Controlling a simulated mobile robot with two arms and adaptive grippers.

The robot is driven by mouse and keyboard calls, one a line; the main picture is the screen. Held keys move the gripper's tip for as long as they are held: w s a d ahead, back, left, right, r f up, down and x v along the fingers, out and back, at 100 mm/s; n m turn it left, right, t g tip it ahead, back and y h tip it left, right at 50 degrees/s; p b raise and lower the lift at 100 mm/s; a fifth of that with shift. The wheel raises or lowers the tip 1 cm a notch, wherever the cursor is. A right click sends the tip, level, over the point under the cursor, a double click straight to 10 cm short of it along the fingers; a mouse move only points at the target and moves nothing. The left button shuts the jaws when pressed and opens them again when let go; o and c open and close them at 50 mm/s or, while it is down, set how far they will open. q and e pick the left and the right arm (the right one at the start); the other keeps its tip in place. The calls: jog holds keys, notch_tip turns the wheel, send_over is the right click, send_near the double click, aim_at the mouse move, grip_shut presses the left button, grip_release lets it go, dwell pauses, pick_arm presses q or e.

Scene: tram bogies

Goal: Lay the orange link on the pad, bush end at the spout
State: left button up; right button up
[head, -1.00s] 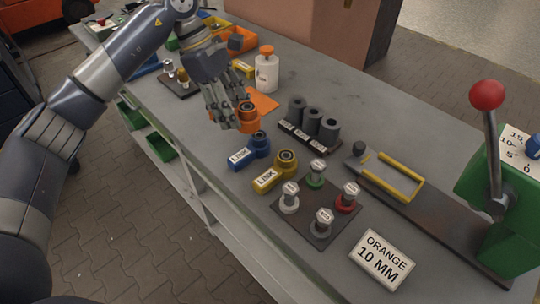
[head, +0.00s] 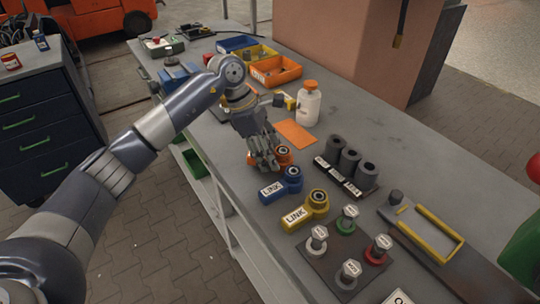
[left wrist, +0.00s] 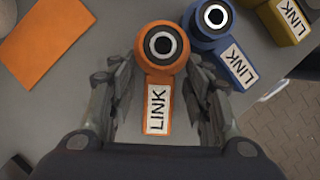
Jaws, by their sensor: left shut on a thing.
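The orange link (left wrist: 158,75) lies between the fingers of my left gripper (left wrist: 157,100), which is shut on it. In the left wrist view its round bush end points away from the palm and its LINK label faces the camera. In the head view my left gripper (head: 264,164) partly hides the link (head: 284,155). I cannot tell whether the link touches the bench. The flat orange pad (head: 296,135) lies bare just beyond it, beside a white bottle (head: 307,106) with an orange cap. I cannot make out which way a spout points. My right gripper is not in view.
A blue link (head: 282,187) and a yellow link (head: 306,211) lie close in front of the gripper. Several dark grey rollers (head: 347,164) stand to the right. A plate with several labelled pins (head: 349,275) is nearer. Coloured bins (head: 275,70) stand at the back.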

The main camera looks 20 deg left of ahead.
pick_arm(q)
jog(key=shift+f, duration=0.75)
jog(key=o, duration=1.5)
jog(key=shift+o, duration=0.2)
